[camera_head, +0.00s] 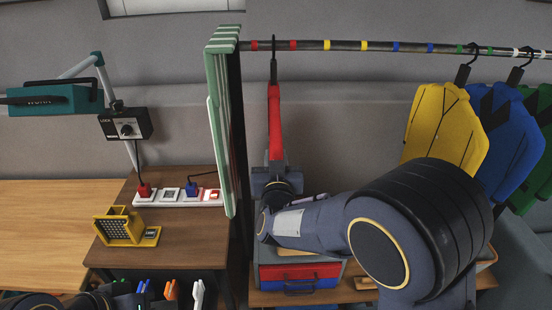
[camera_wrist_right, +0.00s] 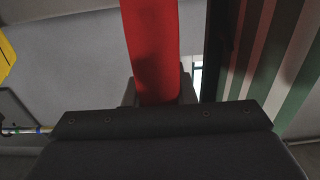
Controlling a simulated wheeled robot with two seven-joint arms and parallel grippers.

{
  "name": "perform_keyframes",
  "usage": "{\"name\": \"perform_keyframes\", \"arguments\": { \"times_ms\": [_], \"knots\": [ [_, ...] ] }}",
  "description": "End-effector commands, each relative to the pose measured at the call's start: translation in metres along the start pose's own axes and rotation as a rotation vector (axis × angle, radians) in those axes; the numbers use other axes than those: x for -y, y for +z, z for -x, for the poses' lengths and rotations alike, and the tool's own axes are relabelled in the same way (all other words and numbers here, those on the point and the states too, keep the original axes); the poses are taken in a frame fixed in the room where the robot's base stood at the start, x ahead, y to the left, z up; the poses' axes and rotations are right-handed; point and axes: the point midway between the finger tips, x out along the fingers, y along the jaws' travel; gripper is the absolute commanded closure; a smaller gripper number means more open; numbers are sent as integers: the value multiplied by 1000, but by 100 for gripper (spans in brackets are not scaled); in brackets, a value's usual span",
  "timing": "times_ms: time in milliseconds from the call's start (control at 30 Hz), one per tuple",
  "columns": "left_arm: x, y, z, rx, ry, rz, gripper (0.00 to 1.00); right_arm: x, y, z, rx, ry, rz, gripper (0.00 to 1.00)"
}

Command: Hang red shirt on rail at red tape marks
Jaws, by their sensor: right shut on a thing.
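The red shirt (camera_head: 275,120) is seen edge-on, upright, in the head view. Its dark hanger hook (camera_head: 274,52) is at the rail (camera_head: 310,45), between the two red tape marks (camera_head: 254,45) (camera_head: 292,45); I cannot tell if it bears on the rail. My right gripper (camera_head: 274,182) is shut on the lower end of the shirt, below the rail. In the right wrist view the red shirt (camera_wrist_right: 152,50) rises from between the fingers (camera_wrist_right: 158,92). A dark part of my left arm shows at the bottom left; its jaws cannot be made out.
A green-and-white striped panel (camera_head: 218,120) stands close left of the shirt. Yellow (camera_head: 440,125), blue (camera_head: 500,135) and green shirts hang on the right of the rail. A red and blue box (camera_head: 298,275) sits below my right arm. The rail's middle is clear.

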Motion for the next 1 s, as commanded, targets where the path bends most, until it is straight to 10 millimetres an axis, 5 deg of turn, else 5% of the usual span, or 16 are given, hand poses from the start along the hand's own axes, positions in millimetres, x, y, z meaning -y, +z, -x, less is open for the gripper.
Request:
{"name": "perform_keyframes", "arguments": {
  "times_ms": [300, 333, 500, 833, 1000],
  "knots": [
    [1, 2, -3, 0, 0, 0, 64, 0, 1, 0, -3, 1, -1, 100],
    [1, 2, -3, 0, 0, 0, 64, 0, 1, 0, -3, 1, -1, 74],
    [1, 2, -3, 0, 0, 0, 64, 0, 2, 0, -2, 0, -1, 52],
    [2, 2, -4, 0, 0, 0, 64, 0, 4, 4, 2, 0, 0, 51],
    [5, 5, -11, 0, 0, 0, 64, 0, 5, 27, 0, -2, -2, 51]
  ]
}}
